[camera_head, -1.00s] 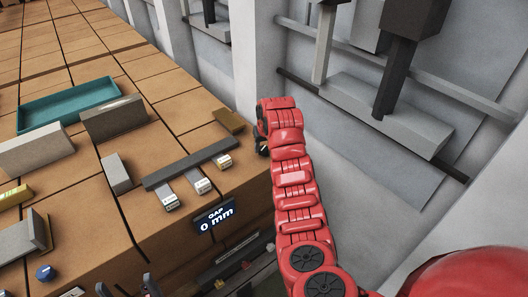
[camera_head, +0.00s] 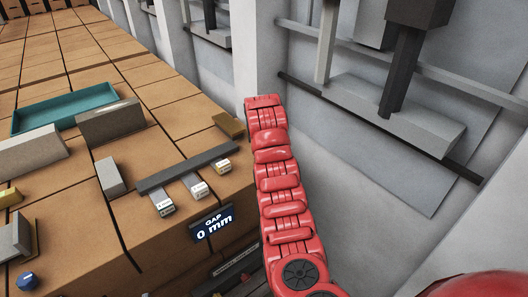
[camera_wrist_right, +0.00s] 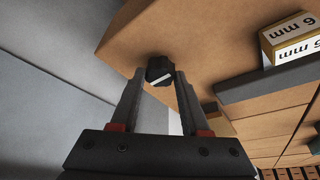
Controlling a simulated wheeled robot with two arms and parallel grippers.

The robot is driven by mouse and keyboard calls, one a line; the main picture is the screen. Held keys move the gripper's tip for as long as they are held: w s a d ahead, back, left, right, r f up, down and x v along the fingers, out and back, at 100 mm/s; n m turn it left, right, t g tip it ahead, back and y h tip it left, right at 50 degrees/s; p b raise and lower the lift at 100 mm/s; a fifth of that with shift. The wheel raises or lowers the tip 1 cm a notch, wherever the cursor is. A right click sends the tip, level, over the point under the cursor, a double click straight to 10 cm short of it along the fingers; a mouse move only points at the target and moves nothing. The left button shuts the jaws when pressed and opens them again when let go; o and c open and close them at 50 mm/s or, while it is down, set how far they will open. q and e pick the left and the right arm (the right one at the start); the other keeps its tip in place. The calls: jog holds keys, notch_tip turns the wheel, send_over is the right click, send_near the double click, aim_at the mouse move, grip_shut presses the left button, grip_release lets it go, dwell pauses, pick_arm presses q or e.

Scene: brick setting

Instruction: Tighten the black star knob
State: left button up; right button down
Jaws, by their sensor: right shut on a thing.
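The black star knob (camera_wrist_right: 159,70) shows in the right wrist view, at the edge of the brown block bench, with a pale stripe across it. My right gripper (camera_wrist_right: 160,76) is shut on it, one finger on each side. In the head view my red right arm hides the knob and that gripper. My left gripper is not in view. A dark sign (camera_head: 212,223) on the bench front reads "GAP 0 mm".
A dark bar (camera_head: 187,166) and several labelled gauge blocks (camera_head: 198,188) lie near the bench edge. A teal tray (camera_head: 62,107), grey blocks (camera_head: 111,176) and a blue knob (camera_head: 27,281) stand left. A grey wall with rails (camera_head: 440,75) is on the right.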

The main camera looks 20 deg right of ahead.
jog(key=shift+r, duration=0.1)
jog(key=shift+c, duration=1.9)
grip_release()
jog(key=shift+r, duration=0.2)
jog(key=b+v, duration=0.2)
jog(key=v, duration=0.3)
jog(key=shift+a+f+b, duration=0.1)
jog(key=shift+b, duration=0.25)
jog(key=v, duration=1.2)
jog(key=shift+s+b, duration=0.2)
jog(key=shift+b, duration=0.15)
